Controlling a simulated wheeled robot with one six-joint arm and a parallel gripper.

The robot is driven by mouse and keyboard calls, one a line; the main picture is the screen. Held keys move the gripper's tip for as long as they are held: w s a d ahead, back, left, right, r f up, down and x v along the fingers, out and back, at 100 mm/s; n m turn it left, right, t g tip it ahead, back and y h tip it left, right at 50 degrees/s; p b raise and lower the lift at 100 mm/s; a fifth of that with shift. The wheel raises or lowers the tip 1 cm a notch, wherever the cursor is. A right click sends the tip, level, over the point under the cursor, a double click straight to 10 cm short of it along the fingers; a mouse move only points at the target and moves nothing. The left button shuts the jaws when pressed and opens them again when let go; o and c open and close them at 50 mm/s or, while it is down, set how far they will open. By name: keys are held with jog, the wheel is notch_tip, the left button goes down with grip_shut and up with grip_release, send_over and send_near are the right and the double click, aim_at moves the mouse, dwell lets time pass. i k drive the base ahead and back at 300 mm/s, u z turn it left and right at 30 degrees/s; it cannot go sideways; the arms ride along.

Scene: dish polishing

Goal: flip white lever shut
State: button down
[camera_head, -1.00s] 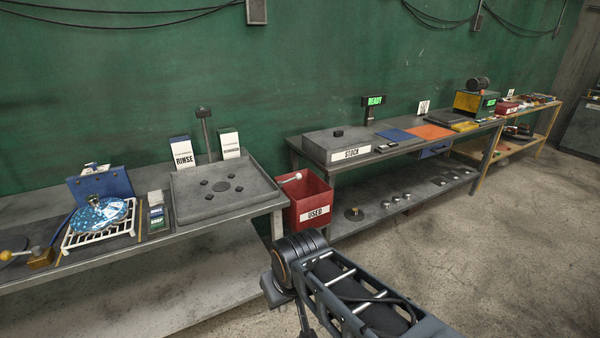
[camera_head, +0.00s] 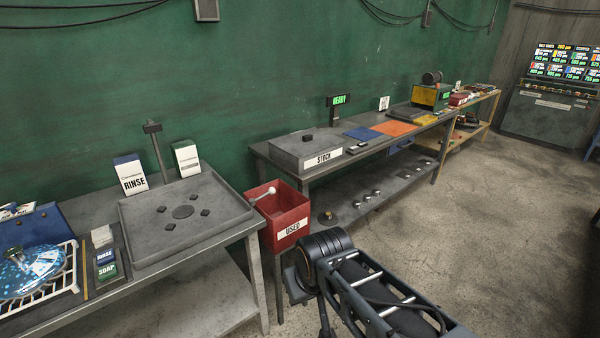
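A short lever with a white ball end (camera_head: 270,190) shows at the right edge of the grey sink tray (camera_head: 246,212), in front of the red USED bin's opening. It sticks out to the right and slightly up. I cannot tell from here whether it stands open or shut. My arm reaches in from the bottom of the picture, with its dark round joint below the bin. My gripper is not in view, and nothing of my arm is seen touching the lever.
The red USED bin (camera_head: 284,228) stands between the left bench and the stock bench. A RINSE box (camera_head: 131,174) and another white box (camera_head: 187,158) stand behind the sink. A rack (camera_head: 62,270) holds a blue patterned dish (camera_head: 30,268). The floor at right is clear.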

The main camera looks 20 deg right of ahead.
aim_at(271, 190)
jog(key=z, duration=0.3)
jog(key=i, duration=1.5)
jog(key=u, duration=0.65)
